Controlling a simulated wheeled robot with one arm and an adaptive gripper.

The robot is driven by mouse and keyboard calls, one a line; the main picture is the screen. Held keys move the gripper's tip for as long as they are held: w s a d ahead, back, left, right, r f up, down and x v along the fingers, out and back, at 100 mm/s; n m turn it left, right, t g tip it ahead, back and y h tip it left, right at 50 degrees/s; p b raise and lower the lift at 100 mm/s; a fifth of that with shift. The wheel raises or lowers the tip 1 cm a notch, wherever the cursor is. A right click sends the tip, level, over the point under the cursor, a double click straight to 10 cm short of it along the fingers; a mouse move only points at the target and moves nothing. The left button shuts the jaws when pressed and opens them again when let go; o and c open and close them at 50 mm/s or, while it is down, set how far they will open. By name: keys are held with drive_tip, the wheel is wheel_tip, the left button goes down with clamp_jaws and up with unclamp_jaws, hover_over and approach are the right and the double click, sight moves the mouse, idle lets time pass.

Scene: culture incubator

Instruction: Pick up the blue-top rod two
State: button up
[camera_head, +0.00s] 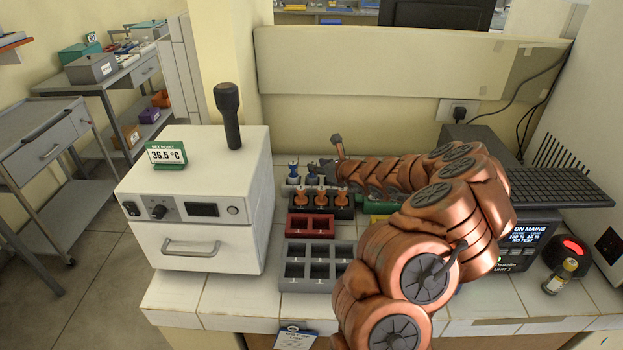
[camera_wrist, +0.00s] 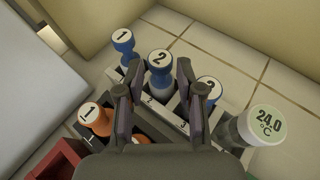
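My gripper (camera_wrist: 158,72) is open, with one finger on each side of this rod in the picture. I cannot tell whether either finger touches it. A blue-top rod marked "1" (camera_wrist: 122,40) stands to the left. Another blue-top rod (camera_wrist: 208,88), partly hidden by the right finger, stands to the right. In the head view, blue-top rods (camera_head: 293,169) show at the rack's back; my gripper (camera_head: 337,147) is small there.
Orange-top rods (camera_head: 301,195) stand in front of the blue ones. A red block (camera_head: 310,226) and a grey compartment rack (camera_head: 308,284) are nearer. A white incubator (camera_head: 195,205) stands left. A "24.0 °C" cylinder (camera_wrist: 262,125) is close on the right.

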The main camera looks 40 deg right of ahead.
drive_tip(key=shift+p+x, duration=0.35)
drive_tip(key=shift+x, duration=1)
drive_tip(key=shift+c, duration=0.4)
clamp_jaws()
